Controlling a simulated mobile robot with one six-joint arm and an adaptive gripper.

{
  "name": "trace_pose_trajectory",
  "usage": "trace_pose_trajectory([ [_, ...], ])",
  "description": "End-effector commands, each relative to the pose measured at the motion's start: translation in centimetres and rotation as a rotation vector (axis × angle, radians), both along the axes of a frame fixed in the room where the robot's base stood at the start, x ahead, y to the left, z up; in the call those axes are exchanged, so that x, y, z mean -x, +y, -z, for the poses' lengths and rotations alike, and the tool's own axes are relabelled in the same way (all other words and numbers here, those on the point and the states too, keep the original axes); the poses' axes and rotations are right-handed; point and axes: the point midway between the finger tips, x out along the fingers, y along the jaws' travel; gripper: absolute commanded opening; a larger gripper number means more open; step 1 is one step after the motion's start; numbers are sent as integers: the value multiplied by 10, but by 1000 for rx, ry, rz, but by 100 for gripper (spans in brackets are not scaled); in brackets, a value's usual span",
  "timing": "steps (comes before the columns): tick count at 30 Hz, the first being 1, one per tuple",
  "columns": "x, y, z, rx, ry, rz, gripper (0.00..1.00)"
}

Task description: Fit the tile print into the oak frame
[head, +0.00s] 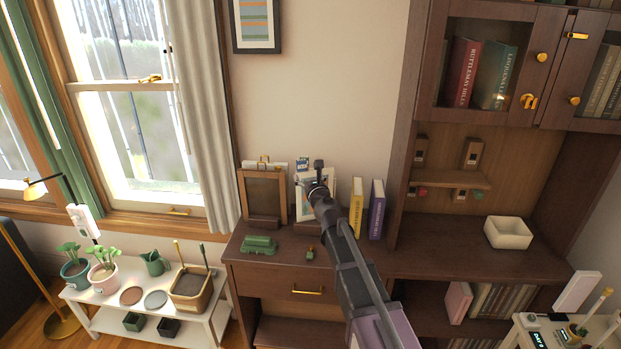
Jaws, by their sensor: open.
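The oak frame (241,190) stands upright on the dark wooden cabinet top, left of my gripper, with a dark panel inside it. A pale upright sheet (302,208), perhaps the tile print, stands just right of it, partly hidden behind my gripper; its picture is hard to make out. My gripper (317,176) is open in front of this sheet, with my arm reaching up from the lower right. Whether it touches the sheet cannot be told.
A green object (259,245) and a small green-and-orange item (310,253) lie on the cabinet top (285,268). A yellow book (356,207) and a purple book (376,209) stand close right of my arm. A white bowl (508,233) sits on the desk further right.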

Motion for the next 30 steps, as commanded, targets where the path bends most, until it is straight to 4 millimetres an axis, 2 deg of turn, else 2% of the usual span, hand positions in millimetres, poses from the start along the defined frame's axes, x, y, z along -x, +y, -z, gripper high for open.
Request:
trace_pose_trajectory([
  [30, -73, 25, 0, 1, 0, 2, 94],
])
